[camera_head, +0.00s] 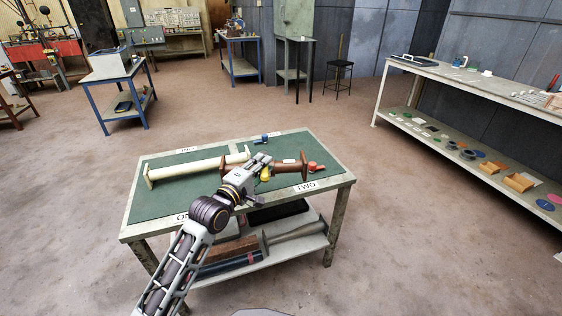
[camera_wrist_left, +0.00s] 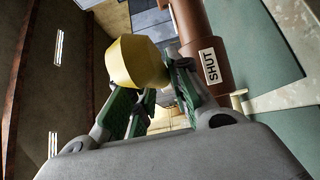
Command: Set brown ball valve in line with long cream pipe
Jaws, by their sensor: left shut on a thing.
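The long cream pipe (camera_head: 198,166) lies on the green-topped table (camera_head: 160,206), sloping up to the right. The brown ball valve (camera_head: 287,167) is a brown tube with end flanges, to the right; its left flange shows in front of the cream pipe's right end. Whether they touch, or the valve rests on the table, I cannot tell. My left gripper (camera_head: 262,167) is over the valve's middle. In the left wrist view its green-padded fingers close on a yellow handle (camera_wrist_left: 137,62), beside the brown body (camera_wrist_left: 192,30) with its SHUT label. My right gripper is out of view.
A red object (camera_head: 316,167) lies close to the valve's right end. A small blue object (camera_head: 264,138) sits near the table's back edge. Labels such as TWO (camera_head: 306,187) mark the rim. The lower shelf (camera_head: 306,244) holds pipes and a dark tray. Floor around is clear.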

